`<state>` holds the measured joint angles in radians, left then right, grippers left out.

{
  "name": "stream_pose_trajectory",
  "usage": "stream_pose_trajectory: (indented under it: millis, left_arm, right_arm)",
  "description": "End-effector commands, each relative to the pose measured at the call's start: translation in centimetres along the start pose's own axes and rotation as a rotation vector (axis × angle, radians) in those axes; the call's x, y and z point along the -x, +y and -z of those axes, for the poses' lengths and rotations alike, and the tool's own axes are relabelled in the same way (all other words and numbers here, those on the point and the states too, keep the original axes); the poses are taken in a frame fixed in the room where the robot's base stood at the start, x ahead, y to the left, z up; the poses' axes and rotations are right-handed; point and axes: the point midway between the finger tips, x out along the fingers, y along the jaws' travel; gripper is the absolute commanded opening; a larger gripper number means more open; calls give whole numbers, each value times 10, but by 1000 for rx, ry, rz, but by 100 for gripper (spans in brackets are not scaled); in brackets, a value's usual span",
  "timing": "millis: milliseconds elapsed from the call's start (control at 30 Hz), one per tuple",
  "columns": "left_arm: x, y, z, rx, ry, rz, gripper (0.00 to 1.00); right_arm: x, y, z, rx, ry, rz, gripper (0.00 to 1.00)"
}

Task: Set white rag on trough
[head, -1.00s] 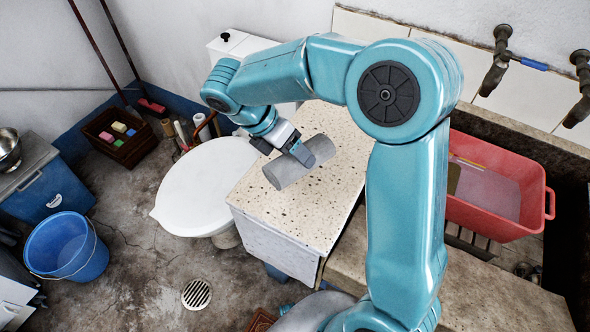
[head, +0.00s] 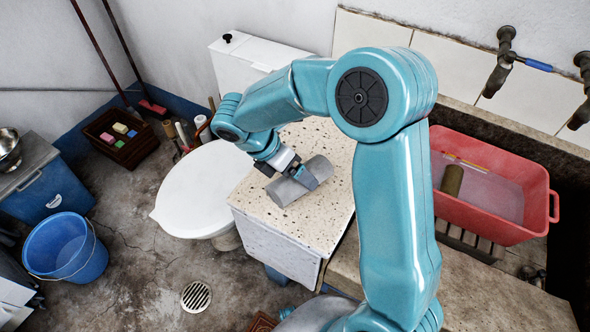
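A pale grey roll (head: 318,166), which seems to be the white rag, lies in the grip of my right gripper (head: 303,178). The fingers are closed across its middle, and its ends stick out on both sides. The roll is just over the speckled stone top (head: 330,222) of the trough, low over its left part; I cannot tell whether it touches the stone. My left gripper is not in view.
A red tub (head: 535,238) with a dark olive cylinder (head: 452,180) in it stands right of my arm. Taps (head: 500,62) jut from the wall. A white toilet (head: 195,185) stands left of the stone top. A blue bucket (head: 65,248) stands on the floor.

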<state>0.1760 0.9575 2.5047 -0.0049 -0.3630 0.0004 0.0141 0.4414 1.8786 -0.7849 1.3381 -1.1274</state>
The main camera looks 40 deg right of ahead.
Motion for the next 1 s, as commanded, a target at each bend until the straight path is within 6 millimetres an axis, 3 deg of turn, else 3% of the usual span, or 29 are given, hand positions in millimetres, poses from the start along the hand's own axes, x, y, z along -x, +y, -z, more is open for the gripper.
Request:
stream_pose_trajectory:
  millis: [333,800,1000]
  left_arm:
    - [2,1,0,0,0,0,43]
    - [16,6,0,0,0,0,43]
    - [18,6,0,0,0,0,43]
  right_arm:
    - [8,-1,-2,0,0,-2,89]
    - [106,-1,-2,0,0,-3,89]
    - [122,-1,-1,1,1,0,89]
